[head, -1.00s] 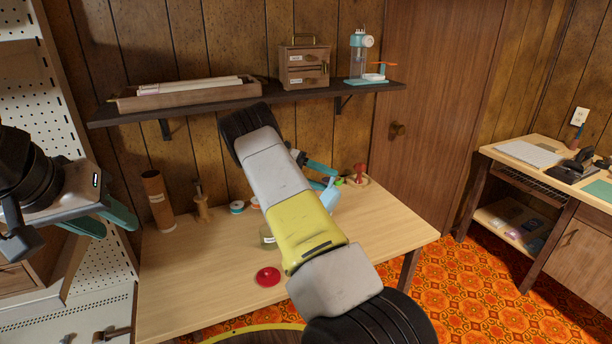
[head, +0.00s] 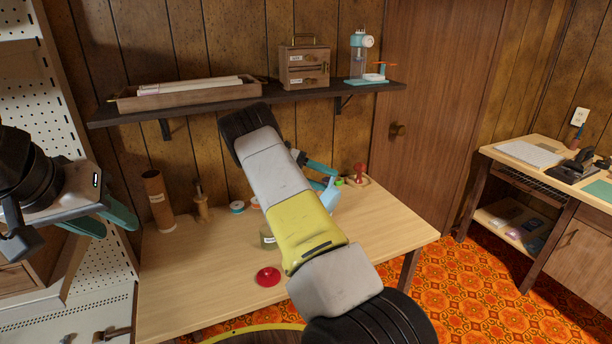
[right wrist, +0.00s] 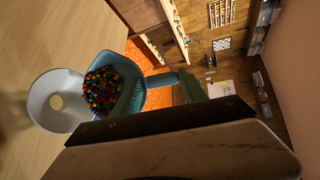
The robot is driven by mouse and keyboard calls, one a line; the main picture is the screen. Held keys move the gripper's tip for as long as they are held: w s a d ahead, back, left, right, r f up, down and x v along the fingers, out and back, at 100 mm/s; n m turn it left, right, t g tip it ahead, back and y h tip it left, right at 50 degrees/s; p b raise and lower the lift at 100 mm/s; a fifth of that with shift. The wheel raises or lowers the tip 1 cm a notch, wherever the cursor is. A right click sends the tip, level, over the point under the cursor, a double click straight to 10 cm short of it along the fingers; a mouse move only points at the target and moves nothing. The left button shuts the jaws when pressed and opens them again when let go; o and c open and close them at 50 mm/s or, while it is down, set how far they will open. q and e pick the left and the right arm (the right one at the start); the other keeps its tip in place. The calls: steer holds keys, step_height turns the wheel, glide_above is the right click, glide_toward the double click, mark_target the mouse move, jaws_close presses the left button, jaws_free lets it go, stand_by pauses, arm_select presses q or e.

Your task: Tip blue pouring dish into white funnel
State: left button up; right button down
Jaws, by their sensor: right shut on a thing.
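The blue pouring dish (right wrist: 134,99) holds many small multicoloured beads (right wrist: 104,90). My right gripper (right wrist: 172,82) is shut on the dish's handle. In the head view the dish (head: 330,196) hangs above the table, partly behind my right arm, with a teal finger (head: 322,170) at it. The white funnel (right wrist: 42,108) shows in the right wrist view, its wide mouth and round hole beside and partly under the dish's edge. My right arm hides the funnel in the head view. My left gripper (head: 112,219) is open and empty at the left.
The wooden table (head: 200,265) carries a red lid-like piece (head: 268,277), a labelled jar (head: 267,238), a brown tube (head: 158,200), a wooden spindle (head: 202,205) and a red-handled stamp (head: 360,173). A dark shelf (head: 220,105) runs above. The table's front left is clear.

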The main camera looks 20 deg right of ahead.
steer(key=shift+w+a+f+n+g+h, duration=0.1)
steer(key=shift+w+a+n+g+h, duration=0.1)
steer(key=shift+w+a+g+h, duration=0.25)
steer(key=shift+w+a+n+g+h, duration=0.2)
steer(key=shift+w+a+h, duration=0.15)
steer(key=shift+w, duration=0.3)
stand_by(6.9)
